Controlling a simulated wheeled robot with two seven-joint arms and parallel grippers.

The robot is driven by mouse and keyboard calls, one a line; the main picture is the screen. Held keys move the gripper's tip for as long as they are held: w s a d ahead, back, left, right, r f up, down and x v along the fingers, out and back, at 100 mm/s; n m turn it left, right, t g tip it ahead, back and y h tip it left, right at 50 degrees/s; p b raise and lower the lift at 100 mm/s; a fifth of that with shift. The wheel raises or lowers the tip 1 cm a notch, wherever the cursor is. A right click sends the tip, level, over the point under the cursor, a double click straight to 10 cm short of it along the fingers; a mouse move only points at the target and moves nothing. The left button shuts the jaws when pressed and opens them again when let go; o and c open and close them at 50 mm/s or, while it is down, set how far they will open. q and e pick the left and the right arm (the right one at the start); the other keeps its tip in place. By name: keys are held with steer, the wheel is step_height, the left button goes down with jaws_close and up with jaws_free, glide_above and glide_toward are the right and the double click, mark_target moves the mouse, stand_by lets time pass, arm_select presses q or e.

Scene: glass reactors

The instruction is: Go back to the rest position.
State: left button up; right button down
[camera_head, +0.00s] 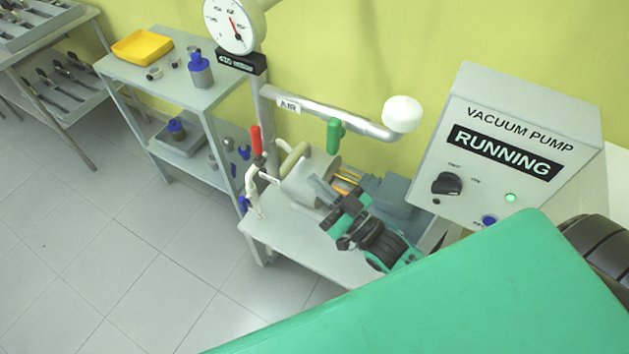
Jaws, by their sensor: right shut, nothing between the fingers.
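My right gripper (322,190) is in the middle of the view, with its black and green wrist running down to the right. Its fingers are shut with nothing between them, and they point up and left at a pale grey cylinder over the small bench (290,232). I cannot tell whether the fingertips touch the cylinder. My left gripper is not in view. A large green part of my own body fills the lower right and hides what is behind it.
The vacuum pump box (517,150) reads RUNNING, with a green light lit. A pipe marked AIR (320,108) with a green handle (335,136) runs above my gripper. A round gauge (231,25) and red-handled valve (256,140) stand left. Floor is clear at lower left.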

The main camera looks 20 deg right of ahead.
steer(key=s+d+f+m+g+h, duration=0.2)
steer(key=s+f+g+h, duration=0.1)
steer(key=f+g+h, duration=0.4)
steer(key=s+d+f+g+h, duration=0.1)
steer(key=s+d+f+g, duration=0.15)
steer(key=s+g, duration=0.35)
steer(key=s+d+f+g+h, duration=0.1)
steer(key=s+f+g, duration=0.2)
steer(key=s, duration=0.5)
step_height(320, 180, down, 30)
steer(key=s+g+p, duration=0.1)
steer(key=s+p, duration=0.1)
arm_select(q)
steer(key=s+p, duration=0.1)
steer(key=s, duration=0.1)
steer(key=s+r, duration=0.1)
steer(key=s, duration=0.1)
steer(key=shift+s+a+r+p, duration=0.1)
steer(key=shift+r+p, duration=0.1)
steer(key=shift+p, duration=0.15)
arm_select(e)
steer(key=s+d+f+g, duration=0.1)
steer(key=s+d+f, duration=0.2)
steer(key=s+f, duration=1.3)
steer(key=shift+s, duration=1)
